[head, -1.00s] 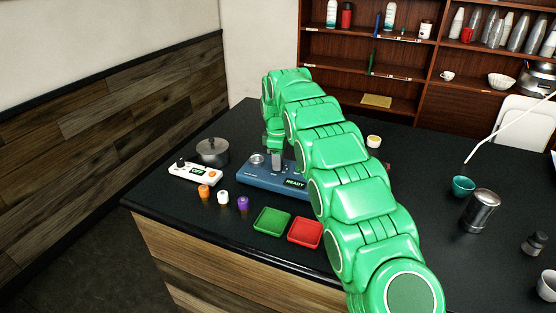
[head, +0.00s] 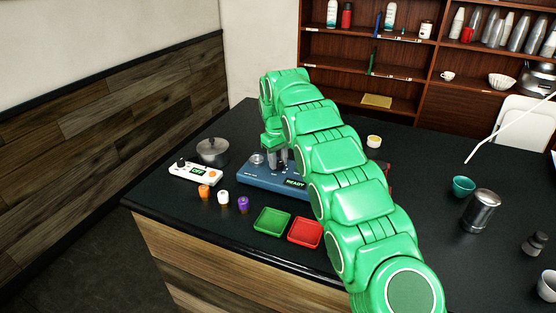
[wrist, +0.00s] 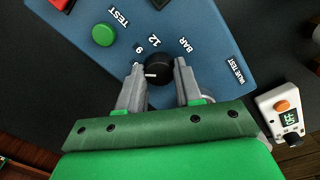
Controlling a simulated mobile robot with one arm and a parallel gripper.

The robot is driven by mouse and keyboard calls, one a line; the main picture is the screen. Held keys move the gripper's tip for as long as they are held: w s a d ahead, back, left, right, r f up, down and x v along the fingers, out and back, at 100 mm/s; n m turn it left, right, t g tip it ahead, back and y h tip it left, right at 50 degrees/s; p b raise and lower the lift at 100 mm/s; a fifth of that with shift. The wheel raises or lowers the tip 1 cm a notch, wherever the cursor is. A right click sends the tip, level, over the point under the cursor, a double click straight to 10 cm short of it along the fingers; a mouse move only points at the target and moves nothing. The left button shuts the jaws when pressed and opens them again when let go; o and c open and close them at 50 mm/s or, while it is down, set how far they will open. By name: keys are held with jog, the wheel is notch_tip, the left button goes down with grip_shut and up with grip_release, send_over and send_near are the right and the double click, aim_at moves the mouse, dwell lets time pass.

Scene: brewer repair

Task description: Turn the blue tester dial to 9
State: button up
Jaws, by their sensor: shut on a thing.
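The blue tester (head: 262,181) stands on the dark counter, its screen reading READY. In the wrist view its blue panel (wrist: 212,50) shows a black dial (wrist: 158,68) with a white pointer mark. The labels 9, 12 and BAR lie around the dial. The pointer mark aims to the left in that picture, below the printed 9; I cannot tell exactly which value it marks. My gripper (wrist: 160,82) has one finger on each side of the dial and is shut on it. In the head view my gripper (head: 277,158) is over the tester, and the dial is hidden there.
A green button (wrist: 103,34) sits near the dial. A white device (head: 194,174) and a metal pot (head: 212,151) stand left of the tester. Orange, white and purple small parts (head: 243,203), a green tray (head: 271,222) and a red tray (head: 305,233) lie in front.

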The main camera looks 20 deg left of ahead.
jog(key=m, duration=0.3)
jog(key=shift+m, duration=2.1)
jog(key=o, duration=1)
jog(key=shift+o, duration=0.2)
jog(key=shift+r, duration=0.1)
